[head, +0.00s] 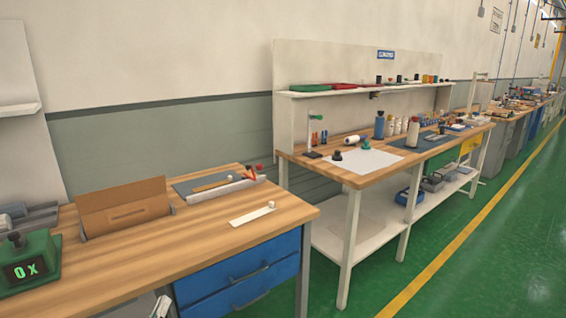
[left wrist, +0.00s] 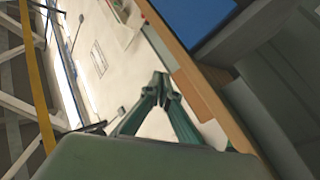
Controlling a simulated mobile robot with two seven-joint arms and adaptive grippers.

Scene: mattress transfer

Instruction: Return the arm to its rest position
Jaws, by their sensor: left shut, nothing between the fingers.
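My left gripper (left wrist: 161,80) shows in the left wrist view with its two green-grey fingers meeting at the tips, shut and empty. The wrist view is tilted, with a pale wall and a wooden edge behind the fingers. In the head view only a small grey-white part of what looks like my left arm or gripper shows at the bottom edge, in front of the near workbench (head: 250,228); the fingertips cannot be made out there. My right gripper is not in either view.
The near bench bears a green device (head: 30,265) with a display, a brown holder (head: 123,207) and a grey tray (head: 205,183). Blue drawers (head: 240,275) sit below. A second bench (head: 400,165) holds bottles and tools. Green floor (head: 500,250) is open at right.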

